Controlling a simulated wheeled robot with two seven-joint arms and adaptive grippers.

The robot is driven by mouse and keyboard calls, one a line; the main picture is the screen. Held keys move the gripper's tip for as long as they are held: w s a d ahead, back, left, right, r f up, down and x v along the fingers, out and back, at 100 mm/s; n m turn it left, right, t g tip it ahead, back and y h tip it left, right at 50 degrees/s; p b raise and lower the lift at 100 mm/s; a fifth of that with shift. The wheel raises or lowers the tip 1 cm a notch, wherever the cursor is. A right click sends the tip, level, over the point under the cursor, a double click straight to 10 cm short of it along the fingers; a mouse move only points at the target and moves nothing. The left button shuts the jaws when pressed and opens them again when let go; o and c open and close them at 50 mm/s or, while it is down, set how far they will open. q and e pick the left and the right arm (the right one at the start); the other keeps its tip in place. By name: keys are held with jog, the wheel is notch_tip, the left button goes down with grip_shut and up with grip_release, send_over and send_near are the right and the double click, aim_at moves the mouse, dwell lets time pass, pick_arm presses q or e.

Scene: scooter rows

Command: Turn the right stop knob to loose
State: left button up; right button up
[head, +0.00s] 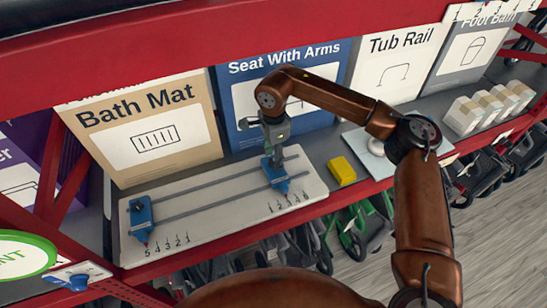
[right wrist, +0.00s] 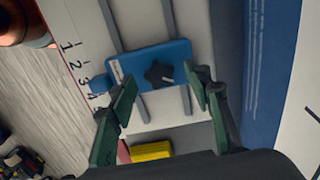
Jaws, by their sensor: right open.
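The right stop (head: 276,181) is a blue block across two grey rails at the right part of a white board (head: 180,240). In the right wrist view, the right stop (right wrist: 138,62) carries a dark star-shaped knob (right wrist: 158,75). My right gripper (head: 274,150) is above this stop and partly hides it in the head view. In the right wrist view its green fingers (right wrist: 158,88) are open, one on each side of the knob, with gaps visible. A second blue stop (head: 140,219) sits at the board's left end. My left gripper is not in view.
A yellow block (head: 342,170) lies right of the board. A white plate (head: 365,150) lies farther right. Boxes stand behind, including Bath Mat (head: 155,140) and Seat With Arms (head: 245,85). A red shelf edge (head: 200,245) runs in front.

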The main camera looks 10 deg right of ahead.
notch_tip(320, 180, up, 12)
jog(key=shift+f, duration=0.25)
jog(key=shift+d, duration=0.1)
dwell(0.5)
